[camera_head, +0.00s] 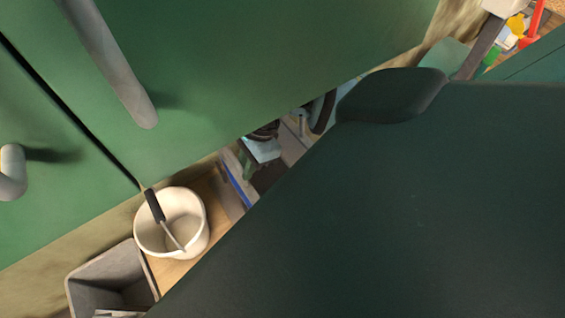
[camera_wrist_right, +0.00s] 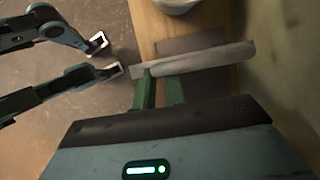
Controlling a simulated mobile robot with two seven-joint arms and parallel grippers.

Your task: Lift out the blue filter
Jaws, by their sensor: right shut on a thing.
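The blue filter (camera_head: 239,180) shows in the head view as a thin pale slab with a blue strip along it, partly hidden by the dark green surface. In the right wrist view a whitish slab (camera_wrist_right: 200,62), apparently the same filter, lies across my right fingertips. My right gripper (camera_wrist_right: 160,82), with green fingers, is shut on it near one end. It also shows small in the head view (camera_head: 246,164). In the right wrist view another gripper, apparently my left one (camera_wrist_right: 104,57), is open and empty, close to the slab's end but apart from it.
A white bucket (camera_head: 143,232) with a dark-handled tool stands on a wooden strip (camera_head: 180,270). A grey bin (camera_head: 85,285) is beside it. Green panels with grey handles (camera_head: 125,80) fill the upper left. A large dark green surface (camera_head: 400,210) blocks the right.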

